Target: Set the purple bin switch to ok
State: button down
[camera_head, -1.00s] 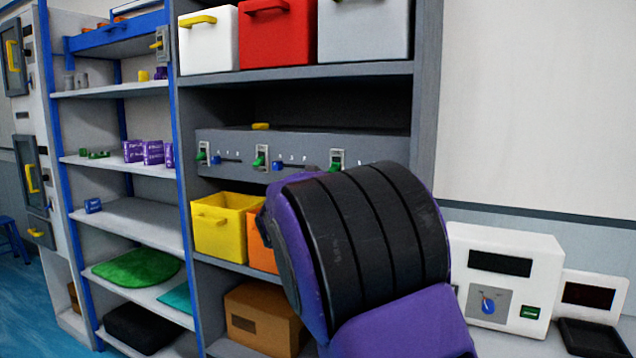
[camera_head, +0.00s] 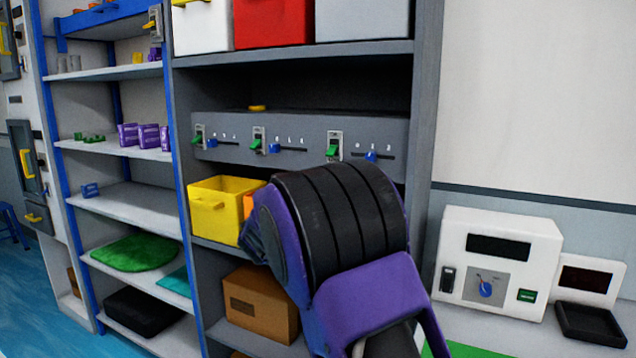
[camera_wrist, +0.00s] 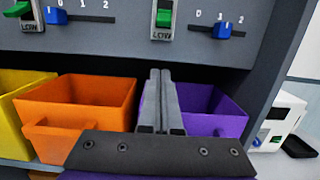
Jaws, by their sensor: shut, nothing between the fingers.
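The purple bin (camera_wrist: 215,124) sits on the shelf in the wrist view; in the head view my arm hides it. Above it on the grey panel is a switch with a green lever (camera_wrist: 164,17), also visible in the head view (camera_head: 334,148). Small lettering under the lever seems to read LOW, but is blurred. A blue slider (camera_wrist: 222,31) marked 0, 1, 2 sits to its right. My gripper (camera_wrist: 160,76) is shut and empty, its fingertips below the switch and in front of the purple bin's left part, apart from the switch. The head view does not show the fingers.
An orange bin (camera_wrist: 85,95) and a yellow bin (camera_head: 221,207) stand left of the purple bin. The panel (camera_head: 300,125) carries two similar switches further left. A shelf with white and red bins (camera_head: 272,22) is above. A white device (camera_head: 497,262) stands at right.

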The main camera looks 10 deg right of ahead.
aim_at(331, 152)
jog(key=w+d+r, duration=0.2)
jog(key=w, duration=0.1)
jog(key=w+d+r, duration=0.1)
jog(key=w+r, duration=0.1)
jog(key=shift+w+d+p, duration=0.2)
jog(key=shift+d+p, duration=0.15)
jog(key=shift+d, duration=0.05)
jog(key=shift+s+a+r, duration=0.15)
jog(key=shift+r, duration=0.25)
jog(key=shift+r+p, duration=0.1)
jog(key=shift+p, duration=0.2)
jog(key=shift+s+r+g+p, duration=0.1)
jog(key=shift+g+p, duration=0.2)
jog(key=shift+p, duration=0.15)
jog(key=shift+s+a+r+g+y+p, duration=0.1)
jog(key=shift+a+r+g+y+p, duration=0.1)
jog(key=shift+g+y+p, duration=0.4)
